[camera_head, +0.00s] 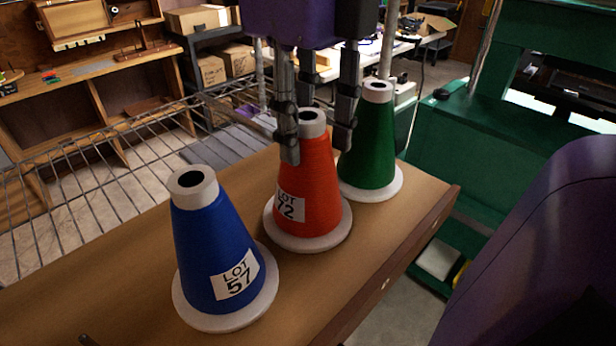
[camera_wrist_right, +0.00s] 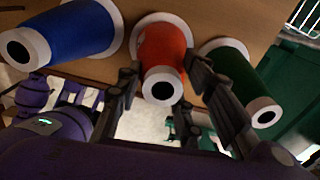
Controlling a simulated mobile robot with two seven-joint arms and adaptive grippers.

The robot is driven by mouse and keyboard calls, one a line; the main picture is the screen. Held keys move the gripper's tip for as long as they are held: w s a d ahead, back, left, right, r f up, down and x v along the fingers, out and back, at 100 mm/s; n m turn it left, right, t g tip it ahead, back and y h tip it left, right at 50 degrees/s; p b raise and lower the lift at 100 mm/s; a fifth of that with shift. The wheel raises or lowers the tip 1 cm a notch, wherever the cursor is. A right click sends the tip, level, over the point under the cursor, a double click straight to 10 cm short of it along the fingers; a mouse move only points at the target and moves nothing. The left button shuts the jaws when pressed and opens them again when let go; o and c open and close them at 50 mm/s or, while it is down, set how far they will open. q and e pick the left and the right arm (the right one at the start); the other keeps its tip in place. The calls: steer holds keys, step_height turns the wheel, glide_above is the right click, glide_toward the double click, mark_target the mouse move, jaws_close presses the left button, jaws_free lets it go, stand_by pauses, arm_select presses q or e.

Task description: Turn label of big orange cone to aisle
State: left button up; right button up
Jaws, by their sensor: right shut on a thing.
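The big orange cone (camera_head: 318,190) stands upright on its white base on the wooden shelf, between a blue and a green cone. Its white label, reading LOT 72, shows on its lower left side in the head view. My right gripper (camera_head: 316,140) comes down from above with its fingers on both sides of the cone's top, shut on it. In the right wrist view the orange cone (camera_wrist_right: 165,55) lies between the fingers of the right gripper (camera_wrist_right: 160,85), its open tip towards the camera. My left gripper is not in view.
The blue cone (camera_head: 215,250), labelled LOT 57, stands at the front left. The green cone (camera_head: 368,145) stands close behind on the right, near the right fingers. The wooden shelf (camera_head: 120,265) has free room at the left. A wire rack (camera_head: 60,190) lies beyond it.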

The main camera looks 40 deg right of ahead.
steer(key=n, duration=1.1)
steer(key=shift+b, duration=0.4)
steer(key=n, duration=0.5)
steer(key=shift+n, duration=0.7)
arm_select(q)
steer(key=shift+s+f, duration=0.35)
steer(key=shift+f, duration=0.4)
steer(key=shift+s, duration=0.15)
arm_select(e)
steer(key=shift+f, duration=0.1)
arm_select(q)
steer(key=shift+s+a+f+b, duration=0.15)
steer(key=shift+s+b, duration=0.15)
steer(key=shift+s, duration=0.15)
arm_select(e)
steer(key=shift+f, duration=0.1)
steer(key=o, duration=1.1)
steer(key=shift+o, duration=0.2)
